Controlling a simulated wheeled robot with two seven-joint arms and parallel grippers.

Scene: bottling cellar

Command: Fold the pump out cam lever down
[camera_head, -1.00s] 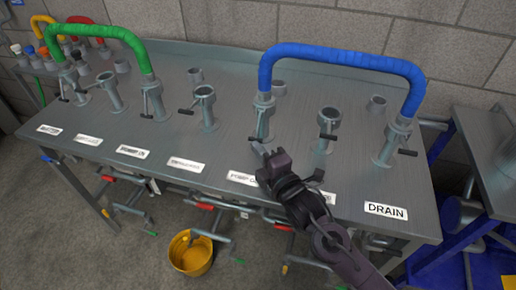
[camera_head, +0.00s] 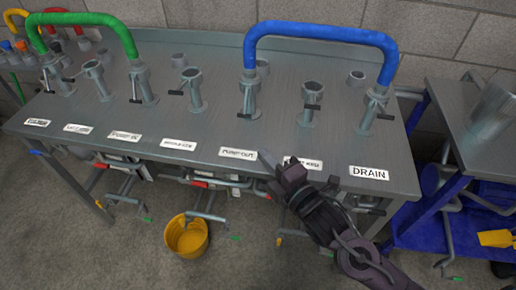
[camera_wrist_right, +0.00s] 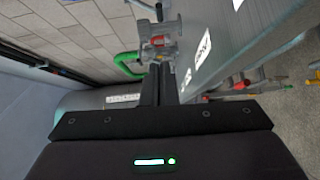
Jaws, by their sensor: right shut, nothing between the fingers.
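The pump out port (camera_head: 250,97) is a grey upright coupling on the metal bench, behind the PUMP OUT label (camera_head: 238,153). One end of the blue hose (camera_head: 320,32) sits on it. Its cam lever (camera_head: 243,88) shows as a small dark piece beside the coupling; its exact angle is too small to tell. My right gripper (camera_head: 272,180) is shut and empty, near the bench's front edge, apart from the port. Its closed fingers (camera_wrist_right: 161,84) also show in the right wrist view. My left gripper is out of view.
The blue hose's other end is on the drain port (camera_head: 374,108), behind the DRAIN label (camera_head: 369,173). A green hose (camera_head: 85,18) spans ports at the left. A yellow bucket (camera_head: 187,236) stands on the floor. Pipes and valves hang below the bench's front edge.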

